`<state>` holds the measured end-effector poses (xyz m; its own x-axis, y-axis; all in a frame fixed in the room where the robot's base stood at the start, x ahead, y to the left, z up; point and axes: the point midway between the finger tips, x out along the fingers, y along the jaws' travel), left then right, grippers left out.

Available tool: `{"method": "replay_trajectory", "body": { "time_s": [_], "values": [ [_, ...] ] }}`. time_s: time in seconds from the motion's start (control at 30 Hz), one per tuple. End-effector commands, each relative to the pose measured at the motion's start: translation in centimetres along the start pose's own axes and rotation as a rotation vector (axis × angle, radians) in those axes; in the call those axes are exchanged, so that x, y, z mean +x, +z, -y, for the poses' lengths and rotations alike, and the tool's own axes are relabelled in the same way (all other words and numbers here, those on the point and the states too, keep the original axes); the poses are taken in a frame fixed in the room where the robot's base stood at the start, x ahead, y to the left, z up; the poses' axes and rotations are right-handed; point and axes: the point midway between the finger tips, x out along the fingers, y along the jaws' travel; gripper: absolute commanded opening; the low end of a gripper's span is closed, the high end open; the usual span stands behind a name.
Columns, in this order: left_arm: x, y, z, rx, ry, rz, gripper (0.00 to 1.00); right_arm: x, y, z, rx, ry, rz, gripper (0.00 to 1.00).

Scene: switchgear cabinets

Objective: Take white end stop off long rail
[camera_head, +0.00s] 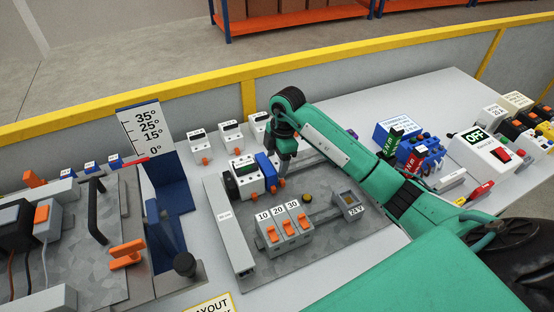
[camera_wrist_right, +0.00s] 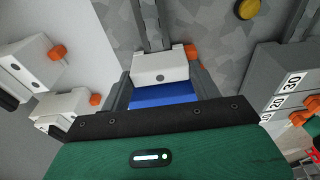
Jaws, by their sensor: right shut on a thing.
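The white end stop (camera_wrist_right: 160,67) shows in the wrist view as a white block with a screw hole and an orange tab, at the end of a grey rail (camera_wrist_right: 152,25). My right gripper (camera_head: 284,172) has its fingers on both sides of it and is shut on it; the fingers also show in the wrist view (camera_wrist_right: 161,84). A blue part (camera_wrist_right: 163,94) lies right behind the end stop. In the head view a blue module (camera_head: 266,171) stands beside the fingers, and they mostly hide the end stop. My left gripper is not in view.
A white-and-green module (camera_head: 245,177) stands left of the blue one. Three white blocks with orange tabs (camera_head: 230,135) stand behind the plate. Switches labelled 10, 20, 30 (camera_head: 285,232) stand in front. A grey 24V block (camera_head: 349,205) is at the right.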

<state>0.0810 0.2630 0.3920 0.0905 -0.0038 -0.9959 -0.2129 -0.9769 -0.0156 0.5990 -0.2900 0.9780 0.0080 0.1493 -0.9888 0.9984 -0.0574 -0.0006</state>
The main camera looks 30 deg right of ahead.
Motion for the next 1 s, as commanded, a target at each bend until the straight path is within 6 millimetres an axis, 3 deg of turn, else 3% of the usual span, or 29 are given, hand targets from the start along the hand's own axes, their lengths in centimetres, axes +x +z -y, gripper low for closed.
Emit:
{"method": "replay_trajectory", "body": {
  "time_s": [1.0],
  "values": [
    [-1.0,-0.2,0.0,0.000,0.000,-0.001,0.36,-1.1,-0.2,0.0,0.000,0.001,0.000,0.35]
  ]
}}
